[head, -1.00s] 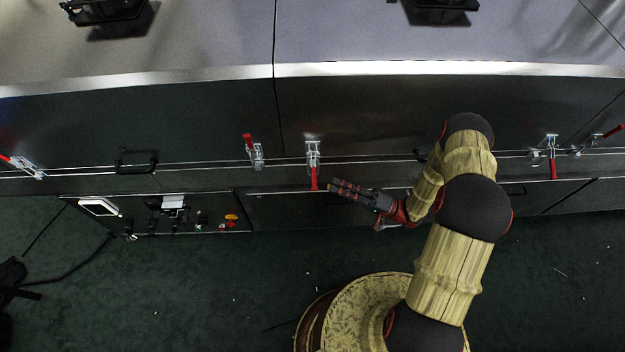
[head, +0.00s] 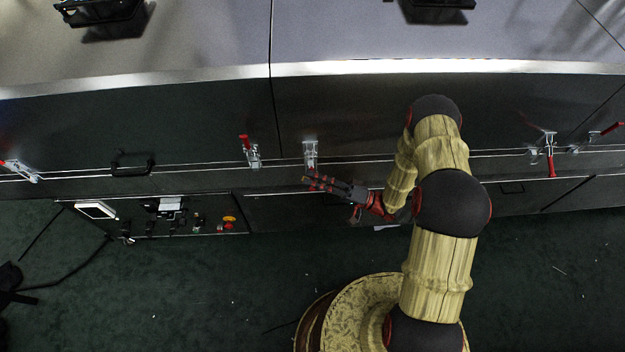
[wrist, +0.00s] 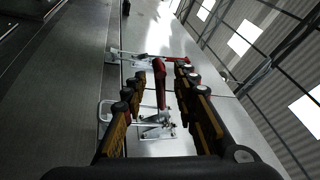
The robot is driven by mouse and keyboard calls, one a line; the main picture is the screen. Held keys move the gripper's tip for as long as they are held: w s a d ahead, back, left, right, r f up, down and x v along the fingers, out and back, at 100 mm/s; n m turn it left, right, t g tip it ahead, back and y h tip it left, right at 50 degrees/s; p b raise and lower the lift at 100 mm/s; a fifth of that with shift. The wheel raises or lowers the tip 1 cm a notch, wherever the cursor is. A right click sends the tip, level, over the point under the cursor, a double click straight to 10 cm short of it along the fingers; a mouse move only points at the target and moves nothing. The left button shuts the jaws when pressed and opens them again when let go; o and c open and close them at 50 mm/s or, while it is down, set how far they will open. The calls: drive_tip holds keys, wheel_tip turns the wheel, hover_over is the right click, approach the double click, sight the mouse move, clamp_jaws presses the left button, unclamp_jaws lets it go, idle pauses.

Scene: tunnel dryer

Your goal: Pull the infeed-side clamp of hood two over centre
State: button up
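The clamp in front of my gripper (head: 308,181) is a silver toggle clamp (head: 310,152) at the left end of the right-hand hood, just right of the seam. In the head view my fingers cover its red handle, which points down. In the wrist view this red handle (wrist: 160,88) stands between my spread fingers, with its silver base (wrist: 156,126) below. My gripper is open around the handle; I cannot tell whether a finger touches it. The neighbouring clamp (head: 252,154), left of the seam, has its red handle up.
Another clamp (head: 550,152) at the right has its handle down. A control panel (head: 165,215) with buttons sits low at the left. A black pull handle (head: 133,165) projects from the left hood. The green floor (head: 180,300) in front is open.

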drive_tip(key=shift+c, duration=0.9)
clamp_jaws()
